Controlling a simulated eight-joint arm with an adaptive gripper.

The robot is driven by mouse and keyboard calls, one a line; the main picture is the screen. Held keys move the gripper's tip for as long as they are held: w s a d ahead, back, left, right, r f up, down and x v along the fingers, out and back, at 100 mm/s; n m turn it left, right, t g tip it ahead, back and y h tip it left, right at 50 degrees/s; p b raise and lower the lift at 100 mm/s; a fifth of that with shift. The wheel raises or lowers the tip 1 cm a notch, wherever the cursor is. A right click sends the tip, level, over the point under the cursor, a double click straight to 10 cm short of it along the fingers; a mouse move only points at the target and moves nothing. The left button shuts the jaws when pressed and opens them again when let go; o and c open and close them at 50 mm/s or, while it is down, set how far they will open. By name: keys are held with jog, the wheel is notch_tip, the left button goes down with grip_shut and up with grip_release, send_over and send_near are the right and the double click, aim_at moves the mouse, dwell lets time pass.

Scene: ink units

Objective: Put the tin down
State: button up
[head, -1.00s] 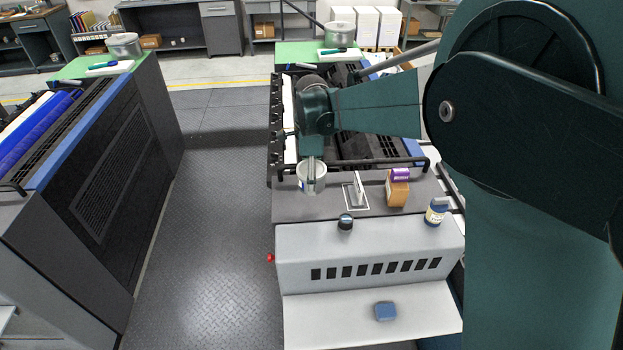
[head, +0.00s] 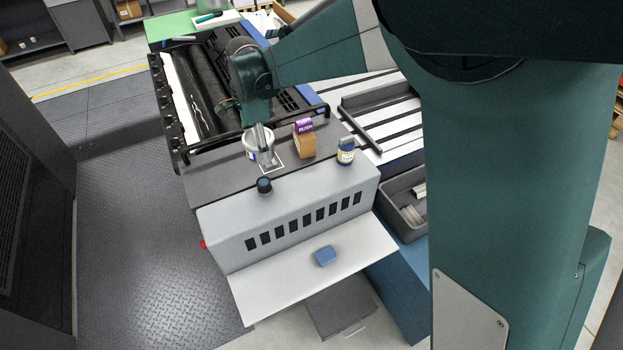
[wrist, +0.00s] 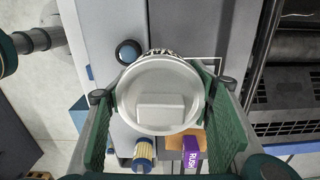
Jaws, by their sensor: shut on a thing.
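The tin (head: 255,155), a round whitish can with a pale top, is at the grey deck of the near press unit. In the wrist view the tin (wrist: 160,118) sits between the two green fingers of my gripper (wrist: 160,97), which is shut on it. My gripper (head: 260,138) reaches down on it from above in the head view. I cannot tell whether the tin's base touches the deck.
A brown box (head: 304,145) with a purple box (head: 303,126) on top stands right of the tin. A blue-and-cream jar (head: 346,152) is further right. Black rollers and a rail (head: 250,128) lie behind.

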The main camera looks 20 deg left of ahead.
send_over(312, 179)
jog(key=shift+w+n+b, duration=0.1)
jog(key=shift+n+b, duration=0.2)
jog(key=shift+b, duration=0.05)
jog(key=shift+f, duration=0.1)
jog(key=shift+f, duration=2.9)
jog(key=shift+f, duration=0.1)
jog(key=shift+f, duration=1.95)
jog(key=shift+f, duration=0.15)
jog(key=o, duration=1.1)
jog(key=shift+o, duration=0.2)
